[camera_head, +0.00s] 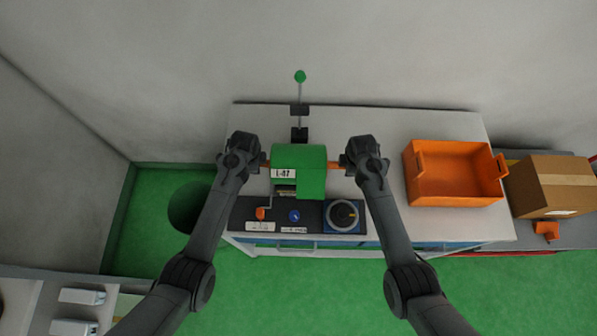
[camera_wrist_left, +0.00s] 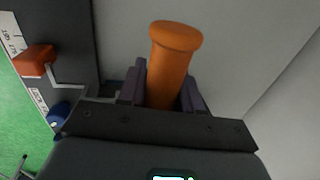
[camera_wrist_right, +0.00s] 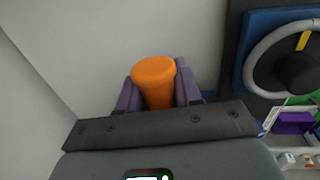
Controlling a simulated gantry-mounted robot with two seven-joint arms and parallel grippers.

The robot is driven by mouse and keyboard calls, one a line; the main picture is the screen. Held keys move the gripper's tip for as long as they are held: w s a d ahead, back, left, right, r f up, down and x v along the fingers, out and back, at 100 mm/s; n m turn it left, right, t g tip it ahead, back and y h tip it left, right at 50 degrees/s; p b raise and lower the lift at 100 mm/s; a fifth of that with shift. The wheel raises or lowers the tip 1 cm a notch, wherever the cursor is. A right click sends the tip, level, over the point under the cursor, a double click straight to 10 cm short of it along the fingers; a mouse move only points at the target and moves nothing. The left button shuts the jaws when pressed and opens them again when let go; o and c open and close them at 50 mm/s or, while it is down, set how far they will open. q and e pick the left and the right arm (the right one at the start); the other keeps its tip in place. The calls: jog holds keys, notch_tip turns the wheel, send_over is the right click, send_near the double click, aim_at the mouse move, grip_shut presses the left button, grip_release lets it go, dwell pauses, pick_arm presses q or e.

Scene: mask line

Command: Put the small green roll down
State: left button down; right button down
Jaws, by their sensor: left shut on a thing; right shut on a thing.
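A green, round-topped body (camera_head: 312,172) with a white label stands between my two grippers in the head view. I cannot tell whether it is the small green roll or a housing around it. An orange peg stands out from each side of it. My left gripper (camera_head: 259,161) is shut on the left orange peg, whose flared end (camera_wrist_left: 175,38) shows in the left wrist view. My right gripper (camera_head: 345,162) is shut on the right orange peg, whose end (camera_wrist_right: 154,72) shows in the right wrist view. The pegs' inner ends are hidden in the wrist views.
A dark control panel with a blue button (camera_head: 294,215) and a round dial (camera_head: 342,215) lies in front. A green-tipped pole (camera_head: 300,77) stands behind. An orange crate (camera_head: 455,198) sits to the right on the white table (camera_head: 400,122), and a cardboard box (camera_head: 550,185) lies beyond.

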pick_arm(q)
jog(key=c, duration=0.8)
grip_release()
pick_arm(e)
jog(key=c, duration=0.8)
grip_release()
pick_arm(q)
jog(key=shift+o, duration=0.2)
pick_arm(e)
jog(key=shift+r, duration=0.3)
pick_arm(q)
notch_tip(320, 180, up, 12)
jog(key=s, duration=0.1)
jog(key=shift+s, duration=0.4)
pick_arm(e)
jog(key=r, duration=0.3)
jog(key=s+r, duration=0.1)
jog(key=r, duration=0.7)
jog(key=shift+s+r, duration=0.15)
jog(key=shift+s, duration=0.25)
pick_arm(q)
jog(key=shift+f, duration=0.1)
